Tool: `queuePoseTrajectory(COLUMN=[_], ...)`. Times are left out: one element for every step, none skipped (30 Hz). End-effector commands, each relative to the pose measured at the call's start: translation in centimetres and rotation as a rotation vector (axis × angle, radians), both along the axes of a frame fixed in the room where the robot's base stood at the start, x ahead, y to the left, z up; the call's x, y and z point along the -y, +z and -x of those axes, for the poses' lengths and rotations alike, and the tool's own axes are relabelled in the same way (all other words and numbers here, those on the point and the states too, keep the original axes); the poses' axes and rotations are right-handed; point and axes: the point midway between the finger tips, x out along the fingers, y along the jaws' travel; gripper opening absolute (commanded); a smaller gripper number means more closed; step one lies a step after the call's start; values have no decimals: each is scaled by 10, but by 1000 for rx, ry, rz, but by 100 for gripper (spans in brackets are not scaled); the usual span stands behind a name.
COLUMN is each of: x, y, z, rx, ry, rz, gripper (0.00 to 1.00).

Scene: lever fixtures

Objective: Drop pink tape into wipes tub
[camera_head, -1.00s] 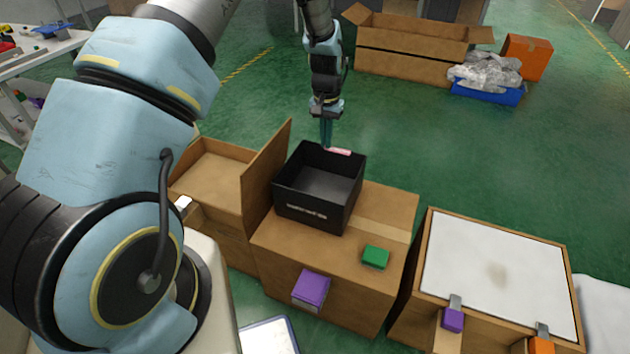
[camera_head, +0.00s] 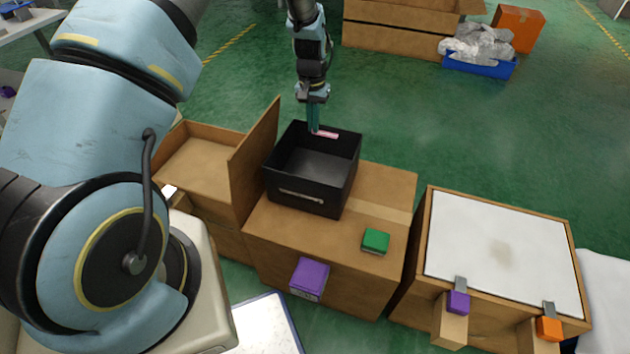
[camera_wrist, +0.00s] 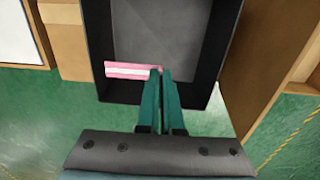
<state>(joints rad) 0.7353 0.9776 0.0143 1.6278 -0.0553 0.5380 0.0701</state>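The pink tape (camera_head: 327,134) is a small pink piece with a pale stripe. It also shows in the wrist view (camera_wrist: 130,71). My gripper (camera_head: 314,131) points down, its two teal fingers close together on one end of the tape, which sticks out to the side; the fingertips also show in the wrist view (camera_wrist: 160,72). A black open-topped box (camera_head: 309,202), which appears to be the wipes tub, stands on a cardboard box. Its front label is unreadable. The tape overlaps the tub's far wall in the head view; its exact height over the rim is unclear.
A green block (camera_head: 375,241) lies on the cardboard box (camera_head: 388,185), with a purple block (camera_head: 309,278) on its front. An upright flap (camera_head: 255,160) stands left of the tub. A white-topped lever fixture (camera_head: 500,245) stands at right.

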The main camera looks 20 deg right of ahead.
Motion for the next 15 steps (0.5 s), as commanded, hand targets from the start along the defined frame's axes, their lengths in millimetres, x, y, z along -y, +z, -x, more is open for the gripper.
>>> queuePoseTrajectory(x=[0, 0, 0, 0, 0, 0, 0, 0, 0, 0, 0, 0, 0, 0, 0], y=[-2, -2, -2, -2, -2, -2, -2, -2, -2, -2, -2, -2, -2, -2, -2], z=[0, 0, 0, 0, 0, 0, 0, 0, 0, 0, 0, 0, 0, 0, 0], rx=[1, 1, 1, 1, 1, 1, 1, 1, 1, 1, 1, 1, 1, 1, 1], ry=[0, 0, 0, 0, 0, 0, 0, 0, 0, 0, 0, 0, 0, 0, 0], rz=[1, 1, 1, 1, 1, 1, 1, 1, 1, 1, 1, 1, 1, 1, 1], gripper=[0, 0, 0, 0, 0, 0, 0, 0, 7, 10, 13, 18, 21, 25, 29])
